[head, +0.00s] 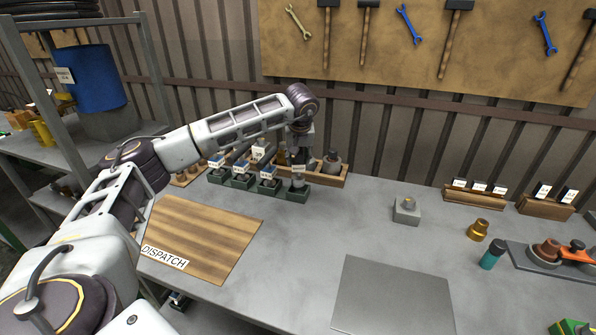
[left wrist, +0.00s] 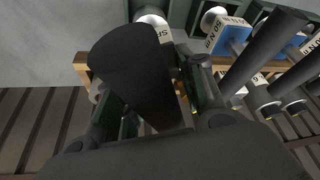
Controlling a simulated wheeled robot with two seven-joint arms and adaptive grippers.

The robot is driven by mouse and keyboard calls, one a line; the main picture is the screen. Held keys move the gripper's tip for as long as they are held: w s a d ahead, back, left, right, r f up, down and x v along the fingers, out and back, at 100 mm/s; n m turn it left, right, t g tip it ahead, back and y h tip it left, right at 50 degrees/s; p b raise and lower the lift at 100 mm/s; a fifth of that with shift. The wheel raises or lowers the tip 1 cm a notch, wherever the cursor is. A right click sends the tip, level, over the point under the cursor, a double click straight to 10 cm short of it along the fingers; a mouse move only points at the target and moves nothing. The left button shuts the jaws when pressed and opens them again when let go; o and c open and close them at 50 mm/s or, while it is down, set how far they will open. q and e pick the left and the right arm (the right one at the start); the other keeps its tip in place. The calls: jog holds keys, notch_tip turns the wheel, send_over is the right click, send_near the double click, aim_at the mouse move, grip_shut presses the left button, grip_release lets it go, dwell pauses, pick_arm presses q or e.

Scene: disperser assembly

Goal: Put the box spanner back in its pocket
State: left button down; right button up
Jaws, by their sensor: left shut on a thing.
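My left gripper (head: 300,150) reaches from the left over the right end of a row of green pockets (head: 293,193) at the back of the bench. It is shut on the box spanner, whose thick dark handle (left wrist: 135,70) fills the space between the fingers in the left wrist view. A white label (left wrist: 163,33) and a pale metal end show past the handle. In the head view the spanner (head: 298,169) hangs upright at the rightmost pocket. I cannot tell how deep its lower end sits. My right gripper is out of view.
Several dark-handled tools with blue tags (head: 240,168) stand in the pockets to the left, close to my gripper. A wooden tray (head: 330,178) lies just behind. The dispatch board (head: 205,235) and a grey plate (head: 393,297) lie in front. A grey block (head: 406,212) stands right.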

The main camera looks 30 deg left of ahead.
aim_at(298, 168)
pick_arm(q)
jog(key=shift+r, duration=0.1)
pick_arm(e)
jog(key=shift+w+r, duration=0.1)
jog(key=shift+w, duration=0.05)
pick_arm(q)
jog(key=shift+f, duration=0.35)
notch_tip(298, 168, down, 4)
jog(key=shift+r, duration=0.15)
jog(key=shift+f, duration=0.3)
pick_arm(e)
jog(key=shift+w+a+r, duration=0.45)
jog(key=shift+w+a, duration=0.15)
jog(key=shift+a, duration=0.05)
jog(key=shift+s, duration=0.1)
